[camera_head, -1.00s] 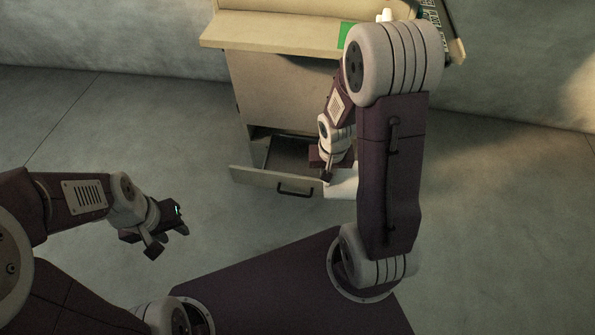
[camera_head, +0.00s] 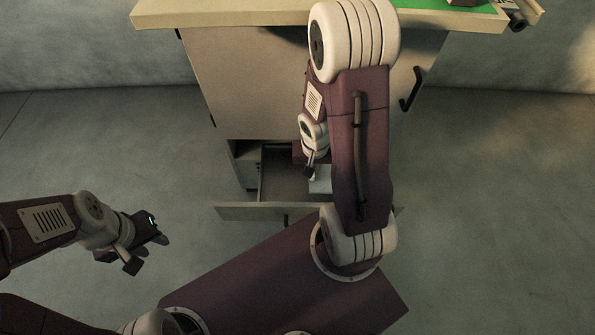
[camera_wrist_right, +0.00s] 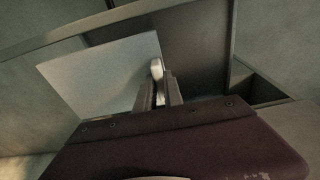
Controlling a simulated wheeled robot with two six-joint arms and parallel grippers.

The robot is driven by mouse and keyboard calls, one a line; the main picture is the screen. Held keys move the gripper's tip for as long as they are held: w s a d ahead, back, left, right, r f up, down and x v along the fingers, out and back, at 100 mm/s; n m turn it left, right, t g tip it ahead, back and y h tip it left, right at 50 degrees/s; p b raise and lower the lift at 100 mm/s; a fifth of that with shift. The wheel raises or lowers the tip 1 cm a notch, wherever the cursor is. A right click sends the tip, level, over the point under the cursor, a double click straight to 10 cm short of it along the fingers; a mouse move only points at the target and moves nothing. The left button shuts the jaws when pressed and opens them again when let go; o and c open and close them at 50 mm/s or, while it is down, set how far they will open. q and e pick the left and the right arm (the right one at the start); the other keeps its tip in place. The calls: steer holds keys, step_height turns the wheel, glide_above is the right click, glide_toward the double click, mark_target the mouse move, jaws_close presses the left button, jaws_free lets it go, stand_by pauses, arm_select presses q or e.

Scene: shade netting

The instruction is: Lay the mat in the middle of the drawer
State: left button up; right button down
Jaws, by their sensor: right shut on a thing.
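The mat (camera_head: 320,181) is a pale, flat sheet. My right gripper (camera_head: 312,172) is shut on it near one edge, and it also shows in the right wrist view (camera_wrist_right: 95,75). The drawer (camera_head: 250,212) is pulled out at the bottom of the cabinet, with a dark interior. The gripper and mat are over the right part of the drawer; my arm hides that side. I cannot tell whether the mat touches the drawer floor. My left gripper (camera_head: 148,252) is open and empty, out over the floor left of the drawer.
The pale cabinet (camera_head: 240,75) rises behind the drawer, with a worktop (camera_head: 215,15) jutting above it. A green sheet (camera_head: 440,12) lies on the worktop at the right. A dark handle (camera_head: 411,90) sticks out from the cabinet's right. Open floor lies on both sides.

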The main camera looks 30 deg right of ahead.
steer(key=w+a+f+b, duration=0.1)
steer(key=w+a+f, duration=0.1)
steer(key=w, duration=0.1)
steer(key=w+a+f+b, duration=0.1)
steer(key=w+a+f, duration=0.1)
steer(key=w, duration=0.1)
steer(key=w+a+f+b, duration=0.1)
steer(key=w+a+f, duration=0.1)
steer(key=w, duration=0.1)
steer(key=shift+w+f, duration=0.1)
steer(key=shift+f, duration=0.3)
steer(key=shift+f+b, duration=1.9)
steer(key=shift+f, duration=0.3)
steer(key=c, duration=1.5)
jaws_free()
steer(key=shift+r, duration=0.1)
steer(key=shift+o, duration=0.2)
step_height(320, 180, up, 12)
steer(key=s+f+p, duration=0.1)
steer(key=p, duration=0.6)
steer(key=s+a+r+n, duration=0.1)
steer(key=s+r+n, duration=0.2)
steer(key=s+r, duration=0.1)
steer(key=s+a+r+n+y, duration=0.1)
steer(key=s+a+r+n, duration=0.1)
steer(key=s, duration=0.4)
step_height(320, 180, up, 3)
steer(key=shift+s+a+f+n, duration=0.2)
steer(key=shift+a+n, duration=0.05)
steer(key=shift+n, duration=0.35)
